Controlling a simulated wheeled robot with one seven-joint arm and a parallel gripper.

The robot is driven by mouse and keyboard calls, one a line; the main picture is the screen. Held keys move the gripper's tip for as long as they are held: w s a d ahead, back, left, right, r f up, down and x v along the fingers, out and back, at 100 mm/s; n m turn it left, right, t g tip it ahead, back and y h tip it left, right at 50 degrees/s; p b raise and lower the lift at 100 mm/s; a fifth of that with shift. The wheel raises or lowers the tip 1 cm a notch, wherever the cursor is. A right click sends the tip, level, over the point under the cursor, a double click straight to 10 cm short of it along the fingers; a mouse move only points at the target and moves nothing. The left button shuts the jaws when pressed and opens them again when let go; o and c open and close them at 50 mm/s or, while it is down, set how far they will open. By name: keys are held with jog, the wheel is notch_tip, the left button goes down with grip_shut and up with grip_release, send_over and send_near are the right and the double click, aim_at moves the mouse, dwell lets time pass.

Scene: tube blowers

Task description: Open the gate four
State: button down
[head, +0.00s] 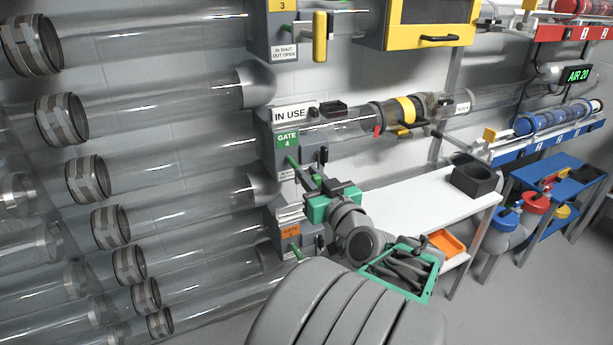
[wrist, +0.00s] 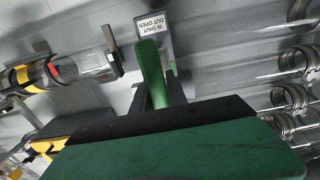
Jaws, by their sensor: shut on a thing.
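Gate four (head: 287,140) is a grey housing with a green "GATE 4" label, on a clear tube run in the middle of the head view. An "IN USE" sign (head: 290,114) sits on top of it. Its green handle (head: 291,162) sticks out from the housing front. My gripper (head: 310,182) is shut on the green handle, which also shows between the fingers in the wrist view (wrist: 150,70). The plate there (wrist: 151,22) reads "IN SHUT OUT OPEN". The fingertips are partly hidden in the head view. I cannot tell how far out the handle is.
Gate 3 (head: 272,35) with a yellow handle (head: 320,37) is above; an orange-labelled gate (head: 290,232) is just below my gripper. A white bench (head: 420,208) with a black box (head: 474,180) and an orange tray (head: 446,243) stands right. Clear tubes fill the left.

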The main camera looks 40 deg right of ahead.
aim_at(319, 185)
jog(key=c, duration=1.3)
grip_release()
jog(key=v, duration=0.7)
jog(key=shift+s, duration=0.1)
jog(key=shift+s+a, duration=0.15)
jog(key=shift+s, duration=0.1)
